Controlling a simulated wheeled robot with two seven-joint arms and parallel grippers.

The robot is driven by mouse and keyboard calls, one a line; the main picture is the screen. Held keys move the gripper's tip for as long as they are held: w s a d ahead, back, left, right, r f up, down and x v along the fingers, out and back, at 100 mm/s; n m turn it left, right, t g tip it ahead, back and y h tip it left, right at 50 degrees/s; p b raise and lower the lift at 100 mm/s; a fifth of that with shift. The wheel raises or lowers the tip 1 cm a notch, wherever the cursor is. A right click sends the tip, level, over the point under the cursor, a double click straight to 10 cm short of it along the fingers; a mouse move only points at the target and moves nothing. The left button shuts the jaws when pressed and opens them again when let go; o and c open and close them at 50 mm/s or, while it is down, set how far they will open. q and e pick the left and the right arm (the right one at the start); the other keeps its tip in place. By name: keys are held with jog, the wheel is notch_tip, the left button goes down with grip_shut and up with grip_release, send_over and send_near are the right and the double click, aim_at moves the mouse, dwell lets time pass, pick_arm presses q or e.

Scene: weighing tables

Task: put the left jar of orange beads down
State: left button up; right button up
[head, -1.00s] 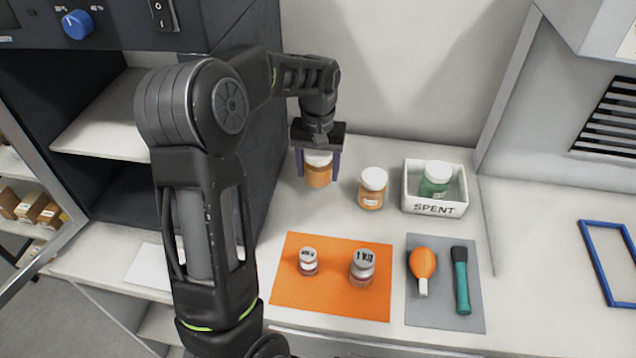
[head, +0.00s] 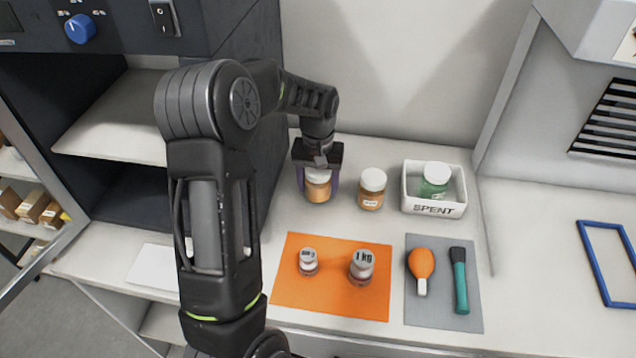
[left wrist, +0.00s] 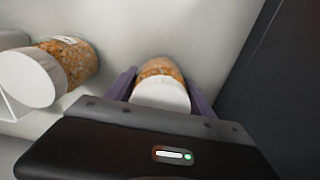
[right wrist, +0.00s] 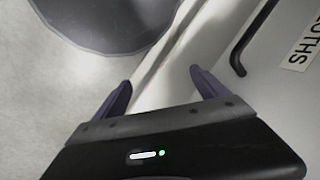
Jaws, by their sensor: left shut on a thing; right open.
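The left jar of orange beads (head: 318,186) has a white lid and is upright at the back of the table, near the dark cabinet side. My left gripper (head: 318,176) is shut on it from above, with a finger on each side. In the left wrist view the jar (left wrist: 160,80) sits between the fingers. Whether its base touches the table is hard to tell. A second jar of orange beads (head: 371,190) stands just to its right, apart from it. My right gripper (right wrist: 160,95) is open and empty, away from the jars.
A white SPENT box (head: 434,209) holds a green jar (head: 436,180). An orange mat (head: 330,300) bears two weights. A grey mat (head: 440,318) bears an orange bulb (head: 421,268) and a teal-handled tool (head: 460,280). A blue frame (head: 607,262) lies at right.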

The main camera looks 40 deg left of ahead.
pick_arm(q)
jog(key=shift+f, duration=0.1)
jog(key=o, duration=1.6)
jog(key=shift+o, duration=0.2)
notch_tip(320, 180, up, 12)
jog(key=shift+r+b, duration=0.15)
jog(key=shift+b, duration=0.5)
jog(key=shift+s+d, duration=0.1)
